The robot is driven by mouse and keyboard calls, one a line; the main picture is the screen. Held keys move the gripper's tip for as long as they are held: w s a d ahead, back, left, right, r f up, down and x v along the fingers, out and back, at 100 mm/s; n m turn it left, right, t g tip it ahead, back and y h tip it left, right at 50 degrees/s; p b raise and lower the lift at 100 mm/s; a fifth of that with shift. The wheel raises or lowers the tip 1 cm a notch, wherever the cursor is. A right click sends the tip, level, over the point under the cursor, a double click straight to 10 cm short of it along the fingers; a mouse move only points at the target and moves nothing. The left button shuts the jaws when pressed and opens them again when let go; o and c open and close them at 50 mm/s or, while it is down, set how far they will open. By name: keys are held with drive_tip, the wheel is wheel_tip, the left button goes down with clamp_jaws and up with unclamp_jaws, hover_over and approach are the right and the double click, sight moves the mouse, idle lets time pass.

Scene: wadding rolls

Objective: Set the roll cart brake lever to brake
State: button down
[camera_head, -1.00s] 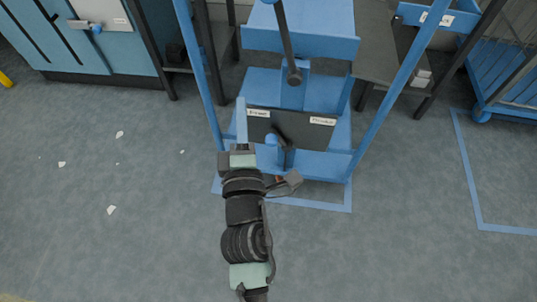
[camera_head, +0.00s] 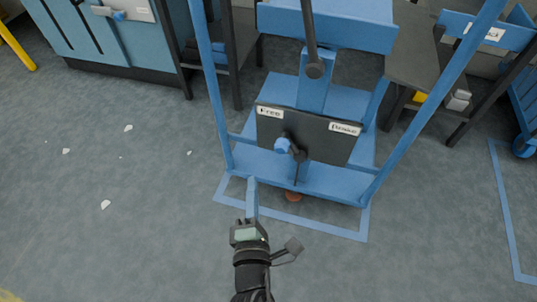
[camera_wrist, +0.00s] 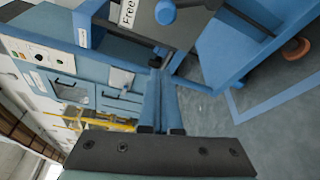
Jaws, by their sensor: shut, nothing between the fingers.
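The brake lever (camera_head: 282,145) has a blue round knob and a dark pivot on a black plate (camera_head: 325,140) low on the blue roll cart. The plate reads "Free" (camera_head: 270,112) at left and "Brake" (camera_head: 345,128) at right. The knob sits left of the pivot, on the Free side. My gripper (camera_head: 252,184) has blue fingers that are shut and empty, below and left of the knob and apart from it in the picture. In the wrist view the shut fingers (camera_wrist: 160,80) point toward the cart, with the knob (camera_wrist: 165,12) beyond them at the top edge.
The blue cart frame (camera_head: 345,187) stands inside a blue floor outline (camera_head: 330,230). A reddish wheel (camera_head: 293,196) shows under it. A blue cabinet (camera_head: 85,35) and dark tables stand behind. The floor left of the cart is open, with small white scraps.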

sight(281, 144)
drive_tip(key=shift+w, duration=0.1)
drive_tip(key=w+d+p, duration=0.2)
drive_tip(key=w+d, duration=0.1)
drive_tip(key=w, duration=0.5)
drive_tip(key=shift+w+d+p, duration=0.25)
drive_tip(key=shift+p, duration=0.15)
drive_tip(key=shift+r, duration=0.1)
drive_tip(key=shift+s+d+r+m+t, duration=0.1)
drive_tip(key=shift+d+r+m+t, duration=0.3)
drive_tip(key=shift+m, duration=0.2)
idle(0.3)
drive_tip(key=d+m, duration=0.1)
drive_tip(key=d+r+m, duration=0.1)
drive_tip(key=m, duration=0.1)
drive_tip(key=shift+s+d+r+t, duration=0.1)
drive_tip(key=shift+s+t, duration=0.25)
drive_tip(key=shift+t, duration=0.05)
drive_tip(key=s+d+m+t+h+b, duration=0.2)
drive_tip(key=d+m, duration=0.4)
drive_tip(key=m, duration=0.3)
drive_tip(key=shift+d+m+t+b, duration=0.2)
drive_tip(key=shift+m+t+b, duration=0.1)
drive_tip(key=shift+m+b, duration=0.15)
